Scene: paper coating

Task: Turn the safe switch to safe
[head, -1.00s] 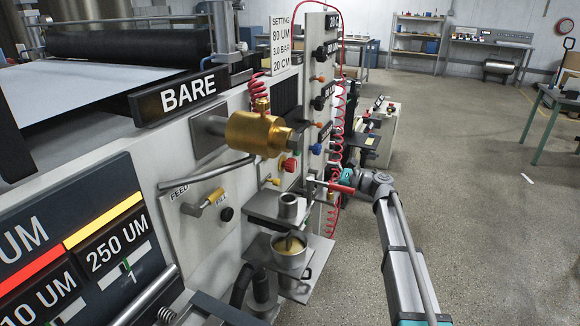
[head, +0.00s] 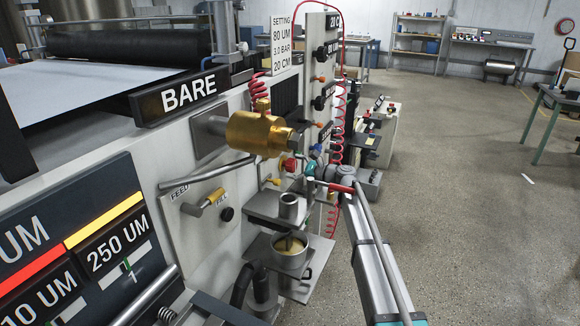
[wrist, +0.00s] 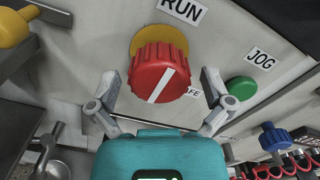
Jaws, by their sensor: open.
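The safe switch is a red ribbed knob (wrist: 158,72) with a white line, on a yellow base (wrist: 160,40). In the wrist view its line slants from lower left to upper right. In the head view the red knob (head: 290,164) shows just left of my gripper, whose fingers are hard to make out there.
A green button (wrist: 241,88) and a blue knob (wrist: 273,137) lie right of the switch. A yellow knob (wrist: 14,26) is at upper left. A brass valve (head: 258,134) and a cup (head: 290,262) on a bracket stand near my arm.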

